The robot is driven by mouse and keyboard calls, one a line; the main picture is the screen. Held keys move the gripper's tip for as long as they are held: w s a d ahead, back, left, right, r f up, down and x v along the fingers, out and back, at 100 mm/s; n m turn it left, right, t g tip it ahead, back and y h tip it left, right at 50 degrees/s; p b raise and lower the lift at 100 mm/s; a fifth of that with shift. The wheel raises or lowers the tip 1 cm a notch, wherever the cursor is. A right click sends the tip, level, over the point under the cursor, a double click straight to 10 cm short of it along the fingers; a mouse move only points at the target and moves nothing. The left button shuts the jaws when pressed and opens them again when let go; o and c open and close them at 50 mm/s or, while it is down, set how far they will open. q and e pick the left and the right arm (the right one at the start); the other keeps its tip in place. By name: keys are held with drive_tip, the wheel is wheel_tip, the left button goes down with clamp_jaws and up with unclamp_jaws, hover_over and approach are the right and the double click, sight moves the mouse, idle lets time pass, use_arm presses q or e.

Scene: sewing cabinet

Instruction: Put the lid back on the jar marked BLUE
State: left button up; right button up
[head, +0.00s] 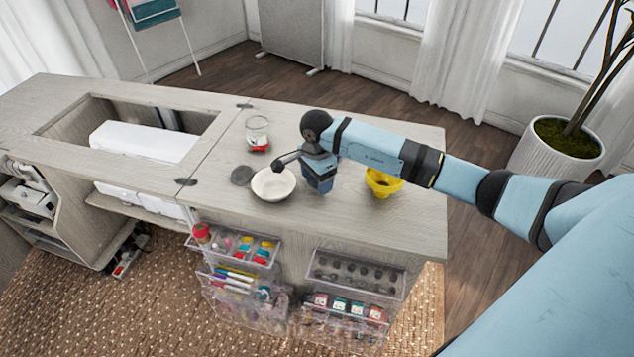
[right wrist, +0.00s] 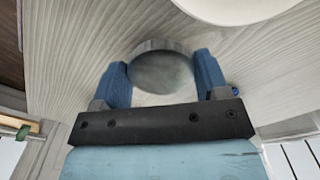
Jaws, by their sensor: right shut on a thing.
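My right gripper (head: 320,182) is over the cabinet top, just right of the white bowl. The right wrist view shows its two blue fingers on either side of a round grey lid (right wrist: 163,72), and it is shut on this lid. The arm hides the lid in the head view. A clear glass jar (head: 257,130) with red near its base stands behind the bowl; I cannot read any marking on it. A dark grey disc (head: 242,175) lies flat left of the bowl. No jar marked BLUE can be made out. My left gripper is not in view.
The white bowl (head: 272,184) is close to my right gripper and shows in the right wrist view (right wrist: 235,8). A yellow bowl (head: 382,183) stands to the right, beneath my forearm. An open recess with a white machine (head: 145,142) is at left. Clear drawers (head: 355,275) hang in front.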

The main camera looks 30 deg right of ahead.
use_arm(q)
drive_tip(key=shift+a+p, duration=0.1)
drive_tip(key=shift+p, duration=0.3)
use_arm(e)
wheel_tip(320, 180, up, 18)
use_arm(q)
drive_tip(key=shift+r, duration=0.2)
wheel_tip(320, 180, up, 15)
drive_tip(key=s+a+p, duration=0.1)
drive_tip(key=p, duration=1.8)
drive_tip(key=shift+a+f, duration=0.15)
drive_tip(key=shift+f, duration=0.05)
use_arm(e)
drive_tip(key=s+a+f+n, duration=0.3)
drive_tip(key=s+a+n, duration=0.8)
drive_tip(key=s+n, duration=0.4)
drive_tip(key=n, duration=0.2)
drive_tip(key=shift+a+n, duration=0.3)
drive_tip(key=shift+a, duration=0.1)
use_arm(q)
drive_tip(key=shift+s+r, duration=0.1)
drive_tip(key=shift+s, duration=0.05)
use_arm(e)
drive_tip(key=shift+s, duration=0.1)
